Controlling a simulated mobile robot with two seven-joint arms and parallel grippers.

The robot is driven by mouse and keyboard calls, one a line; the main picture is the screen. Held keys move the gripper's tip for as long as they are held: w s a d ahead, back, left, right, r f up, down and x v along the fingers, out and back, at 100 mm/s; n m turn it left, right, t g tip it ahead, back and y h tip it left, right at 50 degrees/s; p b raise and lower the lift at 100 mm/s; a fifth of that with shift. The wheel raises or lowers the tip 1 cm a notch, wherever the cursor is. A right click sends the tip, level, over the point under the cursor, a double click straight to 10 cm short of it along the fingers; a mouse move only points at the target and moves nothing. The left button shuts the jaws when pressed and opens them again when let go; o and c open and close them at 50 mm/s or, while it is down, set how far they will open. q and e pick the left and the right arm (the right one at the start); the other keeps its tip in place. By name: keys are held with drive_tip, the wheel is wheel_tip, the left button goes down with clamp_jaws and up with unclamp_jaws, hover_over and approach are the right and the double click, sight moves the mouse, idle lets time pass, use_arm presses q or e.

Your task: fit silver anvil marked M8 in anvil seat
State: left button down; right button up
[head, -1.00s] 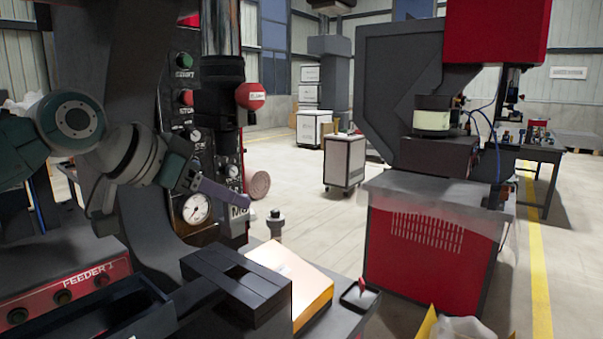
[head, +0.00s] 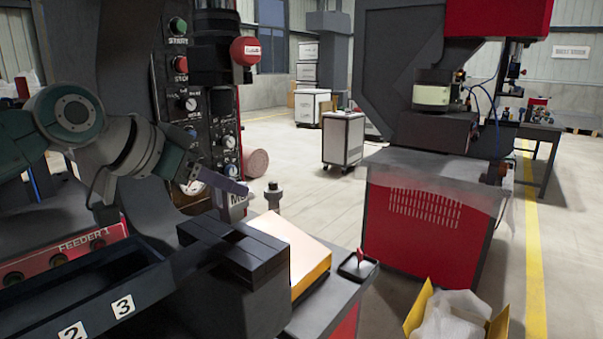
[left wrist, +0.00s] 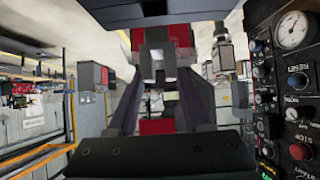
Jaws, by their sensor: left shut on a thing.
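My left gripper (head: 238,188) comes in from the left in the head view, shut on a grey block with a white M8 mark, the anvil (head: 236,208). The anvil hangs below the fingertips, in front of the dial panel and above the dark machine block. A grey upright post with a narrower top (head: 273,194) stands just to its right, apart from it in the picture. I cannot tell for sure which part is the anvil seat. In the left wrist view the dark fingers (left wrist: 160,80) converge ahead; what they hold is hard to make out. My right gripper is not in view.
The dial and button panel (head: 186,100) rises close behind the gripper. A dark block (head: 235,250) and a sloped lit panel (head: 297,245) lie below. A numbered dark tray (head: 90,300) is at lower left. A yellow box (head: 415,312) stands at lower right.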

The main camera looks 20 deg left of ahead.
sight(224, 214)
use_arm(q)
drive_tip(key=shift+f+b, duration=0.45)
drive_tip(key=shift+f, duration=0.45)
drive_tip(key=shift+p, duration=0.5)
idle(0.9)
drive_tip(key=shift+f+b, duration=1.25)
drive_tip(key=shift+f, duration=0.4)
drive_tip(key=shift+c, duration=2.2)
unclamp_jaws()
drive_tip(key=shift+o, duration=0.9)
